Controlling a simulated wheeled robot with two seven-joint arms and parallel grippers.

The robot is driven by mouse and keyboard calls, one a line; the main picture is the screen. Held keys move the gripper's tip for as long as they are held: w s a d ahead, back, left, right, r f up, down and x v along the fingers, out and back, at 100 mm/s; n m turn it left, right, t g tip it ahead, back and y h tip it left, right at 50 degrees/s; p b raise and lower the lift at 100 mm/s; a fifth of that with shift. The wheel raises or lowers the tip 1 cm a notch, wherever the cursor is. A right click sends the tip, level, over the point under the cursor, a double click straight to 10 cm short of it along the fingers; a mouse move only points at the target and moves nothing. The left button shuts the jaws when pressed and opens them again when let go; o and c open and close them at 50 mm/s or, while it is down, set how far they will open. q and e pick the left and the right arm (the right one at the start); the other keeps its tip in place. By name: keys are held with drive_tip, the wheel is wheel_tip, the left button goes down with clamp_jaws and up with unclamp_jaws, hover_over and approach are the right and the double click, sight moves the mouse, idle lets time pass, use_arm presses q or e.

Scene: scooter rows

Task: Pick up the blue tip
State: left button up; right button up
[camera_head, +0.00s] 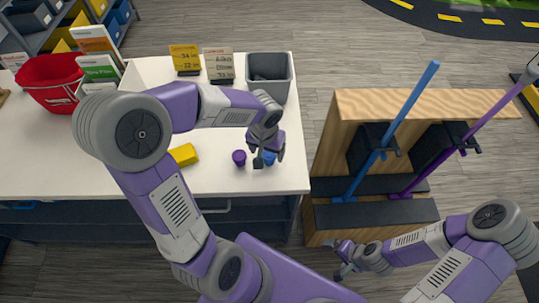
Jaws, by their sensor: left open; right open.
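The blue tip (269,158) is a small blue piece on the white counter near its right edge. My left gripper (264,163) is over it, open, with its fingers pointing down and partly hiding it. I cannot tell whether the fingers touch it. A purple tip (239,158) stands on the counter just left of the blue one. My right gripper (342,262) is open and empty, low in front of the wooden rack.
The white counter (224,180) also bears a yellow block (184,155), a grey bin (268,78), price signs (219,66) and a red basket (49,82). Right of it, a wooden rack (330,150) holds a blue scooter (399,124) and a purple scooter (470,135).

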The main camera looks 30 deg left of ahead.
sight(269, 154)
use_arm(q)
drive_tip(key=f, duration=0.2)
drive_tip(key=w+f, duration=0.1)
drive_tip(key=f, duration=0.1)
drive_tip(key=shift+b, duration=0.35)
drive_tip(key=shift+r, duration=0.1)
drive_tip(key=shift+d, duration=0.1)
drive_tip(key=c, duration=1.1)
